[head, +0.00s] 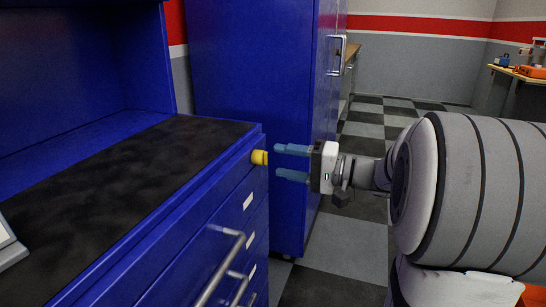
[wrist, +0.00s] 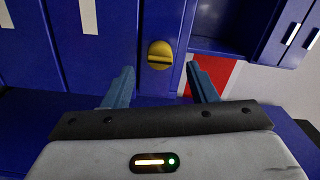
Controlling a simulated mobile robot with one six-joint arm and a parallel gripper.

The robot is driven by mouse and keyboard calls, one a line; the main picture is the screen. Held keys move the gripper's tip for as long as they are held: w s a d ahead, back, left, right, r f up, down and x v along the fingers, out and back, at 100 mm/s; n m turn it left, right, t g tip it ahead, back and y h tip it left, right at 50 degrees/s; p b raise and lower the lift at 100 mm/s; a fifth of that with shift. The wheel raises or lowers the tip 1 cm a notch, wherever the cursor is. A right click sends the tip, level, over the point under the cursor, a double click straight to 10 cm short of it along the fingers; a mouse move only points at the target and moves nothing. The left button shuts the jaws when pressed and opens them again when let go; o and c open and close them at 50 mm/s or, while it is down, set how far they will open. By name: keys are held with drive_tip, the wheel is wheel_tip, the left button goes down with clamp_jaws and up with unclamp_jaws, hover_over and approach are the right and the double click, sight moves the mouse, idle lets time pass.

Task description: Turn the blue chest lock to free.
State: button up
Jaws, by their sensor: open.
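The blue chest (head: 212,215) stands at the left with a dark worktop and drawers. Its lock is a round yellow knob (head: 259,157) near the top corner of the drawer front. In the wrist view the yellow knob (wrist: 159,54) shows a raised bar across it, lying nearly level in that picture. My gripper (head: 278,161) is open and empty, with its blue fingers pointing at the knob. In the head view the fingertips are a short gap from it, one higher and one lower. In the wrist view my gripper (wrist: 160,70) has the knob between and just beyond its fingertips.
Long bar handles (head: 222,266) stick out from the chest's drawers below the lock. A tall blue cabinet (head: 250,90) stands behind the chest, with its own handle (head: 337,55). Checkered floor (head: 345,245) is open to the right. A workbench (head: 520,73) is at the far right.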

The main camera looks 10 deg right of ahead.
drive_tip(key=shift+v, duration=1.6)
drive_tip(key=s+a+r+n+g+h+p, duration=0.1)
drive_tip(key=s+a+r+g+h+p, duration=0.15)
drive_tip(key=s+a+g+p, duration=0.35)
drive_tip(key=s+a+r+n+g+h+p, duration=0.1)
drive_tip(key=s+a+g+h+p, duration=0.25)
drive_tip(key=p, duration=0.55)
drive_tip(key=s+d+r+n+t+h+p, duration=0.2)
drive_tip(key=s+d+r+h+p, duration=0.2)
drive_tip(key=s+r+h+p, duration=0.4)
drive_tip(key=h+p, duration=0.1)
drive_tip(key=p, duration=0.4)
drive_tip(key=shift+s+r+p, duration=0.2)
drive_tip(key=shift+s+p, duration=0.2)
drive_tip(key=shift+d, duration=0.1)
